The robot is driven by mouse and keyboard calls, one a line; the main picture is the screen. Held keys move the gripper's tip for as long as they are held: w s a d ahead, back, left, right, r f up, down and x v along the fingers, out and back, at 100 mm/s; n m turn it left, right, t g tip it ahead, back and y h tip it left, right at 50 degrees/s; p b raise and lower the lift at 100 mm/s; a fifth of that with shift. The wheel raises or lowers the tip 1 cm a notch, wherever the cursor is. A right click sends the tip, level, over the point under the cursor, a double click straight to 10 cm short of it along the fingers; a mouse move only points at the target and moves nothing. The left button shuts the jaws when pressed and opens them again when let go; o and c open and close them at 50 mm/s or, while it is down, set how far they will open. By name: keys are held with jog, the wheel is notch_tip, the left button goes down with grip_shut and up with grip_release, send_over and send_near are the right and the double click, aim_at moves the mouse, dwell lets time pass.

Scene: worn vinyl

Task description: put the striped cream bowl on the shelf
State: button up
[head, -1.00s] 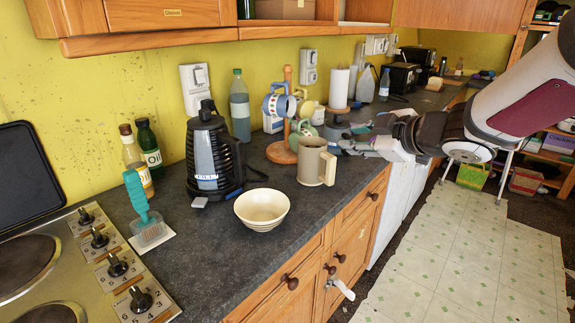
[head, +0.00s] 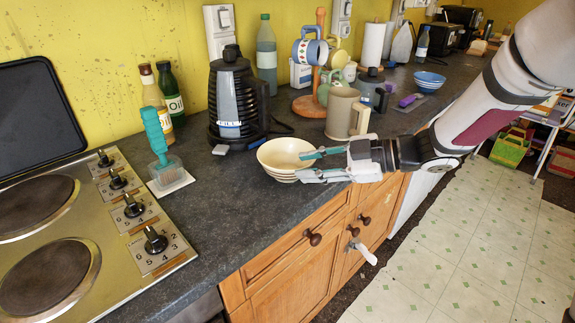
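The cream bowl (head: 277,153), with faint bands around its outside, stands upright on the dark worktop near its front edge. My gripper (head: 300,166) reaches in from the right at the bowl's right side. Its two fingers are apart, one tip over the bowl's inside near the right rim and the other lower, outside the rim. I cannot tell whether either finger touches the bowl. The overhead shelf is out of view now; only a low rack shows at the right edge.
A black kettle (head: 233,100) stands behind the bowl, with a beige mug (head: 341,113) behind my gripper. A teal brush (head: 158,140) and the hob (head: 75,220) are left. A blue striped bowl (head: 429,80) sits farther back right.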

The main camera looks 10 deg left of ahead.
aim_at(290, 170)
jog(key=shift+f+b+x, duration=0.2)
jog(key=shift+b+x, duration=0.2)
jog(key=shift+x, duration=2.6)
jog(key=shift+d, duration=0.1)
jog(key=shift+c, duration=0.3)
jog(key=shift+r, duration=0.1)
grip_shut()
